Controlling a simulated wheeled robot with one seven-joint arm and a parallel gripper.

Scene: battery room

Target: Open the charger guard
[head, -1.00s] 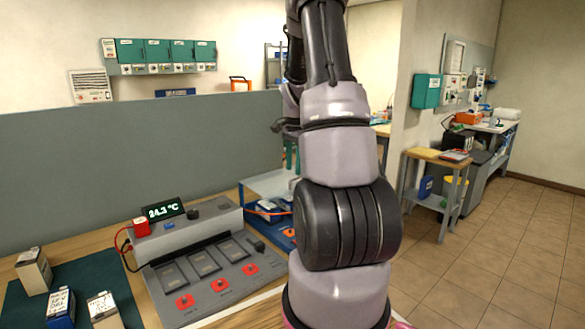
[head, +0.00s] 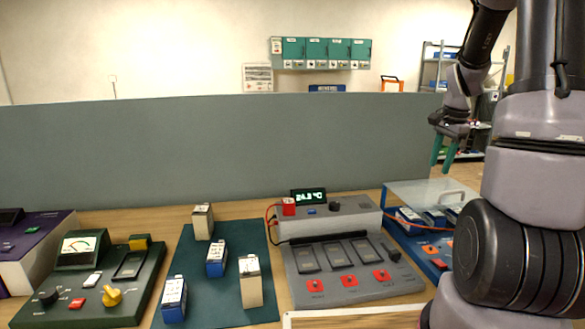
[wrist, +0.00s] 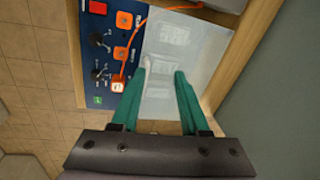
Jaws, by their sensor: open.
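The charger guard (head: 415,190) is a clear, flat cover over the blue charger (head: 437,262) at the right of the bench. A pale handle (head: 453,193) shows on it in the head view. In the wrist view, the guard (wrist: 175,45) is a see-through sheet, lying over the right part of the blue charger (wrist: 105,50). My gripper (head: 443,155) hangs above the guard, its teal fingers pointing down. In the wrist view, my gripper (wrist: 161,74) is open, with its fingers apart over the guard. I cannot tell whether a fingertip touches it.
A grey charger (head: 345,262) with a temperature display stands left of the blue one, and an orange cable (wrist: 135,40) runs over the blue charger. Several batteries stand on a green mat (head: 215,268). A grey partition (head: 220,140) closes the bench's back.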

